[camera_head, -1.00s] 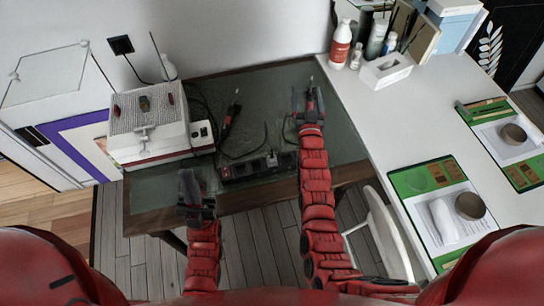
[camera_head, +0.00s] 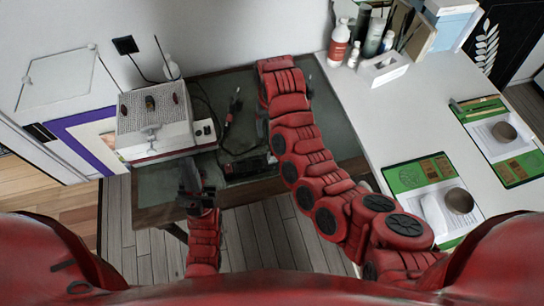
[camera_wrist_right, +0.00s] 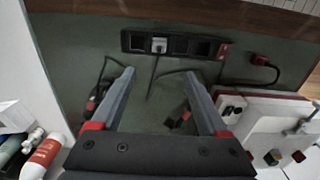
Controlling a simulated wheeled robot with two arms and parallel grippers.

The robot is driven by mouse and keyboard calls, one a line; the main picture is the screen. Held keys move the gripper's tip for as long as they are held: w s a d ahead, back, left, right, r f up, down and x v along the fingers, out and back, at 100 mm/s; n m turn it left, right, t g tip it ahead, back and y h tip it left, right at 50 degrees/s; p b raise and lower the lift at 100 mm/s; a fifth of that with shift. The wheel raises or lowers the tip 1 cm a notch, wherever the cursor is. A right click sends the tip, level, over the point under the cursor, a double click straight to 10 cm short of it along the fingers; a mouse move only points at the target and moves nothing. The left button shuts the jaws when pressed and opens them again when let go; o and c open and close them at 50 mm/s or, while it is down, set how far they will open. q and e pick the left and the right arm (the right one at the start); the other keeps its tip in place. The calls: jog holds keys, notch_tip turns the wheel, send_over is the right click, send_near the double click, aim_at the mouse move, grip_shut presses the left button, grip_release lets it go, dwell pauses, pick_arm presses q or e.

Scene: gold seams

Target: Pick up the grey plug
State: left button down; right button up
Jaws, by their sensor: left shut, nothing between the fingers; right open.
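The grey plug (camera_wrist_right: 158,45) sits in a socket of the black power strip (camera_wrist_right: 185,44) in the right wrist view, with a dark cable running from it. In the head view the strip (camera_head: 244,166) shows partly and my right arm hides the plug. My right gripper (camera_wrist_right: 159,73) is open and empty over the desk. In the wrist picture the plug shows just beyond the gap between its fingertips, apart from them. My left gripper (camera_head: 189,184) is shut and empty at the desk's front edge, left of the strip.
A white device (camera_head: 153,124) stands on the dark green desk (camera_head: 330,115) at the left. Loose cables and a black-handled tool (camera_head: 231,110) lie behind the strip. A white table (camera_head: 390,125) with bottles and a tissue box (camera_head: 384,69) adjoins at the right.

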jog(key=b, duration=0.6)
send_over(272, 155)
notch_tip(272, 155, down, 10)
jog(key=shift+w+a+r, duration=0.1)
jog(key=shift+r, duration=0.15)
jog(key=shift+f, duration=0.25)
jog(key=shift+f+p, duration=0.3)
jog(key=shift+f, duration=0.35)
jog(key=shift+f+p, duration=0.4)
jog(key=shift+p, duration=0.1)
notch_tip(272, 155, down, 3)
jog(key=shift+p, duration=0.8)
jog(key=shift+f, duration=0.85)
grip_shut()
